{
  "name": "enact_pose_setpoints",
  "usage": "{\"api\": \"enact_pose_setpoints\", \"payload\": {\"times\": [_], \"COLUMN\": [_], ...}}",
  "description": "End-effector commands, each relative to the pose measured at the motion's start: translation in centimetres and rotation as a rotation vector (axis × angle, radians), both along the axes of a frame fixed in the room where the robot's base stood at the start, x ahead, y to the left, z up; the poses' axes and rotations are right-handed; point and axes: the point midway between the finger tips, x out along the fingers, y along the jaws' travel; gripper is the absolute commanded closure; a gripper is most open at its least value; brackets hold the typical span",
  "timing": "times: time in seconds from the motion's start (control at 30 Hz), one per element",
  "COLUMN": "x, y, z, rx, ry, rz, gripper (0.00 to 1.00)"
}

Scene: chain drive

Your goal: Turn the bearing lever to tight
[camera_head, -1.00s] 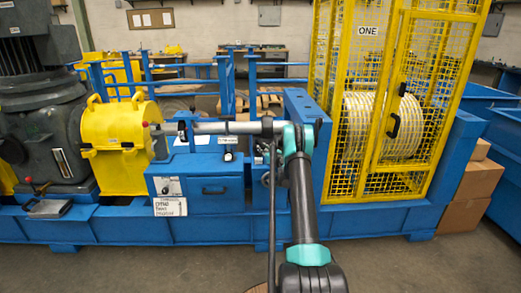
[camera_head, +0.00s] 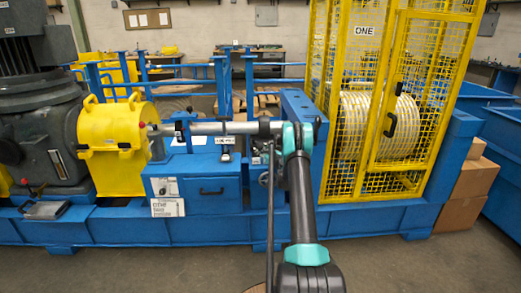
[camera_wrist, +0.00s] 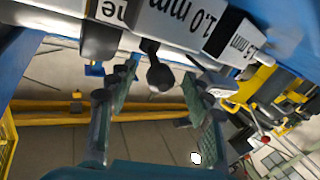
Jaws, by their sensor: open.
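A dark lever with a rounded end (camera_wrist: 160,76) hangs near the middle of the wrist view, below white label blocks. I cannot confirm it is the bearing lever; no "tight" mark is readable. My gripper (camera_wrist: 161,80) is open, with one finger left and one right of this lever in the picture. I cannot tell whether either finger touches it. In the head view, I cannot make out the fingers clearly near the end of my arm.
White blocks (camera_wrist: 177,16) reading "1.0 mm" sit close above the fingers. A blue box with a handle (camera_head: 210,191), a yellow guard (camera_head: 117,145) and a yellow mesh cage (camera_head: 335,130) stand along the blue frame. Open floor lies in front.

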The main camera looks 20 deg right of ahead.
Motion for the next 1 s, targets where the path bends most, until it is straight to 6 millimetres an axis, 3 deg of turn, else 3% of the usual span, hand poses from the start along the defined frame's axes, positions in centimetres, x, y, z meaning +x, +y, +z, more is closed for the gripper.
{"api": "enact_pose_setpoints", "payload": {"times": [0.3,0.5,0.93,1.0], "x": [-6.3,-9.1,-10.1,-10.0], "y": [-1.8,-2.5,-2.7,-2.5], "z": [0.0,0.0,0.0,0.0], "rx": [0.000,0.000,0.000,-0.004], "ry": [0.000,0.000,0.000,0.002], "rz": [-0.002,-0.001,0.000,0.004], "gripper": [0.49,0.49,0.49,0.58]}}
